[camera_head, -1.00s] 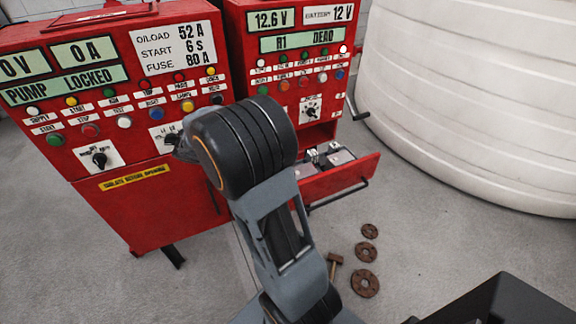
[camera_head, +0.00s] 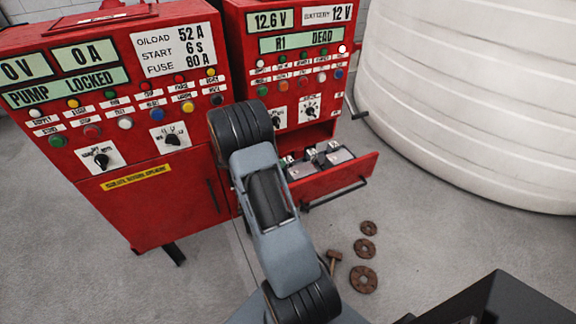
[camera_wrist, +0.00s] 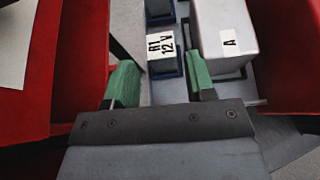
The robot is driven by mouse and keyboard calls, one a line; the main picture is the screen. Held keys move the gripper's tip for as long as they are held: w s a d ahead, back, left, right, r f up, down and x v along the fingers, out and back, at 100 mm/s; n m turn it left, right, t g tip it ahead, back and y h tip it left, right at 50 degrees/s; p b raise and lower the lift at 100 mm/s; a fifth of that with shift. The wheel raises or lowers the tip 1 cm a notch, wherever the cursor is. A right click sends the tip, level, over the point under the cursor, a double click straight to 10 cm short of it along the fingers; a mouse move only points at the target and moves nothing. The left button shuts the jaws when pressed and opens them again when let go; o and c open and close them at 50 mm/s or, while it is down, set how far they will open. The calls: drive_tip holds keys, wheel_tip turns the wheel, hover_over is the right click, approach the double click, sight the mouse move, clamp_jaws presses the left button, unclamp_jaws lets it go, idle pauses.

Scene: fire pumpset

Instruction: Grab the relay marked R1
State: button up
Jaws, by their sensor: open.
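The relay marked R1 (camera_wrist: 161,52), a small pale block labelled "R1 12 V" on a dark blue base, shows in the wrist view. My gripper (camera_wrist: 159,63) has two green fingers, open and empty. In the picture they stand left and right of the relay's near part; I cannot tell whether they are down at its height. In the head view the open red drawer (camera_head: 340,179) of the right cabinet holds several small blocks. My arm hides the gripper and part of the drawer there, and the R1 mark cannot be read.
A larger grey block marked A (camera_wrist: 226,42) stands close right of the relay. Another blue-based block (camera_wrist: 159,10) lies just beyond it. Red cabinets (camera_head: 150,215) stand left and behind. A white tank (camera_head: 470,100) is at right. Rusty discs (camera_head: 363,279) and a hammer (camera_head: 334,258) lie on the floor.

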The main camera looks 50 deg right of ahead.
sight(288, 160)
drive_tip(key=shift+p+x, duration=0.6)
drive_tip(key=shift+x, duration=2.15)
drive_tip(key=shift+a+f, duration=0.1)
drive_tip(key=c, duration=0.7)
drive_tip(key=shift+c, duration=0.2)
